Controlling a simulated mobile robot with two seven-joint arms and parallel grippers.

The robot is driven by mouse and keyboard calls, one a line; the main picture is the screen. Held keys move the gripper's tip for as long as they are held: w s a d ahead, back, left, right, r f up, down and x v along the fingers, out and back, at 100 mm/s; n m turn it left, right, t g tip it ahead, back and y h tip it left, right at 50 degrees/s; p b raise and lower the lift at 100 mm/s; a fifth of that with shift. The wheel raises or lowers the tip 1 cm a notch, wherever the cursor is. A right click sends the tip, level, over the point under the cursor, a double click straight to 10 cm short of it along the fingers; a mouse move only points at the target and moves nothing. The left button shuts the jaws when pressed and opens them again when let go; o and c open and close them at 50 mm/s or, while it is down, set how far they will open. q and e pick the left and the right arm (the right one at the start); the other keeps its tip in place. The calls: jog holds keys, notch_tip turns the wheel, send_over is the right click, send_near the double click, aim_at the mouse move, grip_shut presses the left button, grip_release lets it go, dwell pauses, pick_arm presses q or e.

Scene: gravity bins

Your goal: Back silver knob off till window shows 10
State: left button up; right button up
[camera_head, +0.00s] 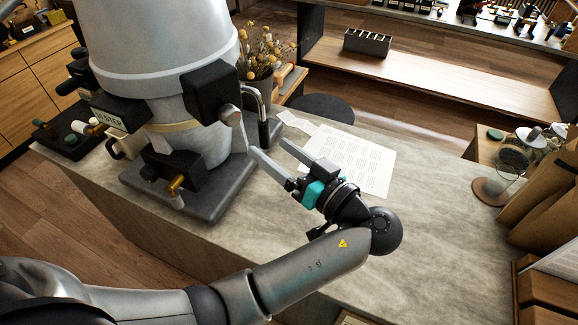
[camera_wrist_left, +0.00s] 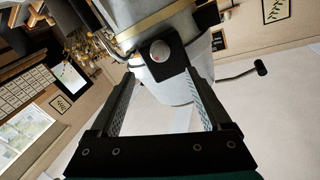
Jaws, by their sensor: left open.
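A large grey cylindrical machine (camera_head: 165,55) stands on a dark base on the counter. The silver knob (camera_head: 230,114) sticks out from a black block (camera_head: 208,92) on its right side. In the left wrist view the silver knob (camera_wrist_left: 160,51) is a round face with a small red mark, on its black block. My left gripper (camera_head: 267,148) is open and empty, its fingertips pointing toward the knob from the lower right. In the wrist view the fingers (camera_wrist_left: 165,85) stand either side of the knob's line, apart from it. I cannot read any number window. My right gripper is not in view.
A brass knob (camera_head: 176,184) sits on a lower black block, and a small label (camera_head: 107,117) is on the left block. A curved metal pipe (camera_head: 259,100) stands behind the silver knob. Printed sheets (camera_head: 350,160) lie on the counter (camera_head: 440,215), which is otherwise largely clear nearby.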

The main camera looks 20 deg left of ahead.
pick_arm(q)
jog(key=shift+b+v, duration=0.3)
jog(key=shift+v, duration=1.35)
jog(key=shift+a, duration=0.1)
